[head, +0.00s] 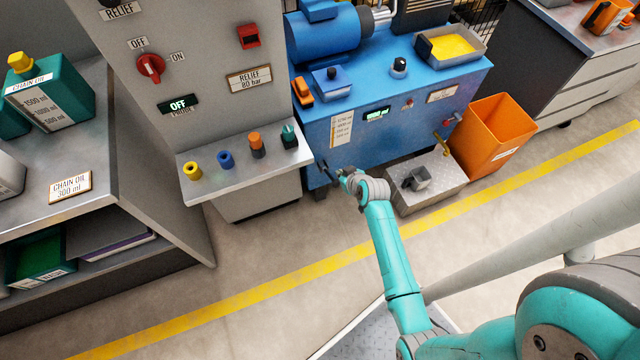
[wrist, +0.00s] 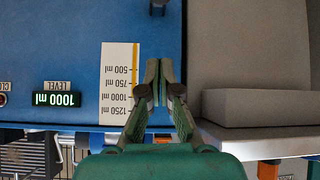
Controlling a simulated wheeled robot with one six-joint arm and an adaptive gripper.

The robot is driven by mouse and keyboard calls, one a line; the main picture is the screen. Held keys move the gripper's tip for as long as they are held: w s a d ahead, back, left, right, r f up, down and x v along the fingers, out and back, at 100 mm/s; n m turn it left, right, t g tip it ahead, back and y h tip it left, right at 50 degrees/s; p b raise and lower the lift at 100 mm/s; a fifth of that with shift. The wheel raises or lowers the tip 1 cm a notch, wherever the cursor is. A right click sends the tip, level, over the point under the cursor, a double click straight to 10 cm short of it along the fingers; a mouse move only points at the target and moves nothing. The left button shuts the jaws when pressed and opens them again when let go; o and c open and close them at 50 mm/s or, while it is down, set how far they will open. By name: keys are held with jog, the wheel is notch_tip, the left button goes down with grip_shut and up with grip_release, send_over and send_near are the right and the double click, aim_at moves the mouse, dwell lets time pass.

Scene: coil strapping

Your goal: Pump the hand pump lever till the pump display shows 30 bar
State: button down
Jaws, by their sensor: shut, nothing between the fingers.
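My gripper (head: 327,172) is in front of the left end of the blue machine (head: 420,82), beside the grey cabinet's shelf. In the wrist view my gripper (wrist: 160,66) is shut and empty, its fingers together beside a white scale strip. I cannot pick out a hand pump lever in either view. No display reading in bar shows. A green display (head: 377,114) on the blue machine is too small to read in the head view. In the wrist view this display (wrist: 57,99) reads 1000 ml beside a LEVEL label.
The grey cabinet (head: 190,50) carries a red switch, an OFF display (head: 178,103) and a shelf (head: 240,165) with several coloured fittings. A metal platform (head: 440,178) and an orange bin (head: 495,135) stand right of my gripper. Floor is clear along the yellow line.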

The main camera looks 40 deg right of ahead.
jog(key=shift+w+a, duration=0.15)
jog(key=shift+w, duration=0.25)
send_over(333, 180)
jog(key=w, duration=0.3)
notch_tip(333, 180, down, 7)
jog(key=s, duration=0.1)
jog(key=s+f, duration=0.1)
jog(key=s, duration=0.1)
jog(key=shift+f, duration=0.1)
jog(key=shift+s+a+f, duration=0.15)
jog(key=shift+s+f, duration=0.1)
jog(key=shift+s, duration=0.25)
